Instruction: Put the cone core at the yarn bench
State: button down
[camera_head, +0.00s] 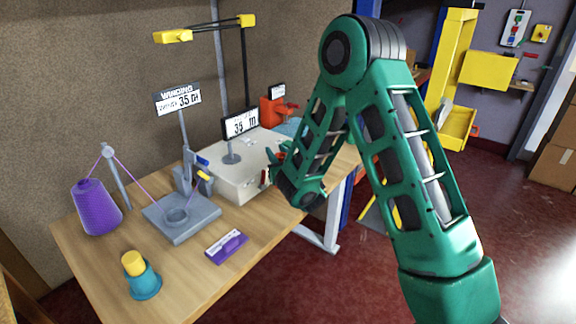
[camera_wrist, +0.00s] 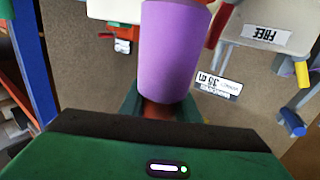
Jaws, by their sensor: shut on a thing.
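My gripper (camera_head: 281,165) is at the right part of the yarn bench (camera_head: 277,232), beside the pale winder box (camera_head: 237,180). In the wrist view it is shut on a purple, slightly tapered cylinder (camera_wrist: 174,50), which appears to be the cone core. A brown-red part shows below the purple, between the green fingers. A purple yarn cone (camera_head: 97,207) stands upright at the bench's left end. The bench top is light wood.
A grey plate with a ring (camera_head: 176,216), a purple label card (camera_head: 227,246) and a teal pot with a yellow top (camera_head: 144,281) occupy the front left. Display signs (camera_head: 240,123) and an orange device (camera_head: 272,112) stand behind. Wood around the card is clear.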

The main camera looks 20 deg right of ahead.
jog(key=shift+w+d+f, duration=0.15)
jog(key=shift+d+f, duration=0.2)
jog(key=shift+d, duration=0.15)
jog(key=shift+w+d+f, duration=0.15)
jog(key=shift+d+f, duration=0.15)
jog(key=shift+d, duration=0.15)
jog(key=shift+w+d+f, duration=0.1)
jog(key=shift+d+f, duration=0.15)
jog(key=shift+d, duration=0.15)
jog(key=shift+w+d+r, duration=0.1)
jog(key=shift+d, duration=0.15)
jog(key=shift+d+f, duration=0.1)
jog(key=shift+f, duration=0.1)
notch_tip(320, 180, down, 4)
jog(key=shift+r, duration=0.15)
